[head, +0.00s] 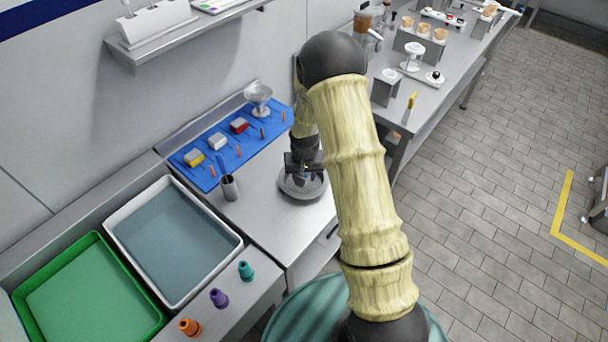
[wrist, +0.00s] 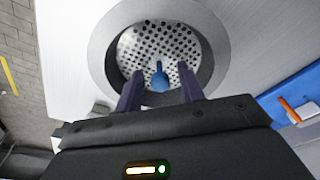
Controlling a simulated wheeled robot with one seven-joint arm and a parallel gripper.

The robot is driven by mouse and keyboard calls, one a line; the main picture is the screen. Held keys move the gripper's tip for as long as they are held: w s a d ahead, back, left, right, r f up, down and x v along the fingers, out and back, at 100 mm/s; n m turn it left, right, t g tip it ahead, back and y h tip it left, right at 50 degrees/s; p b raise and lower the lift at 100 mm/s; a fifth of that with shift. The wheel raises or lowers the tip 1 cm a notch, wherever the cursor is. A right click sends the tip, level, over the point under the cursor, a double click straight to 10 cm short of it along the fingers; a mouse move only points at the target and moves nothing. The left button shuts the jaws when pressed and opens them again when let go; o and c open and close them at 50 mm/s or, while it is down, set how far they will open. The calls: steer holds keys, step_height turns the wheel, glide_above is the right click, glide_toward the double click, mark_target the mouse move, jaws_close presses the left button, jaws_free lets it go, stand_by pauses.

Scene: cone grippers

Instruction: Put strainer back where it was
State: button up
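A perforated round metal plate, which looks like the strainer (wrist: 150,42), lies inside a wide grey ring-shaped basin (wrist: 104,38) in the wrist view. In the head view my gripper (head: 304,168) points down over the grey basin (head: 302,190) on the steel counter. There the gripper hides the plate and the knob.
Left of the basin stand a metal cup (head: 229,188) and a blue mat (head: 207,181) with small blocks and a metal funnel (head: 258,97). A white water tray (head: 172,240), a green tray (head: 90,290) and coloured cones (head: 218,297) are nearer. Bare counter (head: 264,200) surrounds the basin.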

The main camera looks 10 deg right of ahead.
mark_target(305, 188)
steer(key=shift+r, duration=0.1)
step_height(305, 188, up, 12)
steer(key=s+b, duration=0.1)
steer(key=shift+s+a+b, duration=0.15)
steer(key=shift+s+b, duration=0.2)
steer(key=shift+s, duration=0.05)
stand_by(0.4)
steer(key=shift+s, duration=0.1)
steer(key=s+r+n, duration=0.1)
steer(key=s+r, duration=0.2)
steer(key=s, duration=0.6)
steer(key=s+r, duration=0.3)
steer(key=s, duration=0.7)
steer(key=shift+r+n+t, duration=0.25)
steer(key=shift+n+t, duration=0.15)
steer(key=shift+c, duration=0.5)
steer(key=shift+w, duration=0.1)
